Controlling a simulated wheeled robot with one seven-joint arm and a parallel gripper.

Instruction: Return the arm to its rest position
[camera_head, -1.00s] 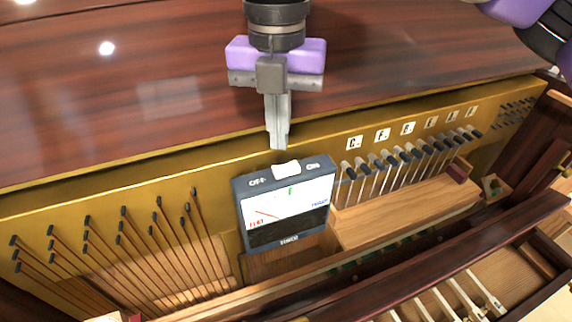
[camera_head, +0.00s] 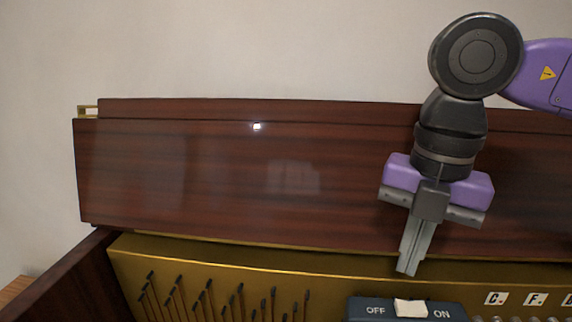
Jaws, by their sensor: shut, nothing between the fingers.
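My gripper (camera_head: 409,262) is shut and empty, pointing down in front of the piano's dark wooden panel (camera_head: 220,190). In the picture its fingertips are just above a dark tuner box (camera_head: 372,310) with OFF and ON labels. The white switch (camera_head: 411,308) on the box lies to the ON side of its middle or near it; I cannot tell its setting. A gap shows between the fingertips and the switch. The lower part of the box, with its dial, is out of the frame.
A gold rail (camera_head: 200,260) runs below the panel. Several dark pins (camera_head: 209,297) stand at the lower left, and letter labels (camera_head: 496,299) are at the lower right. A plain wall (camera_head: 230,50) rises behind. The space left of my arm is clear.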

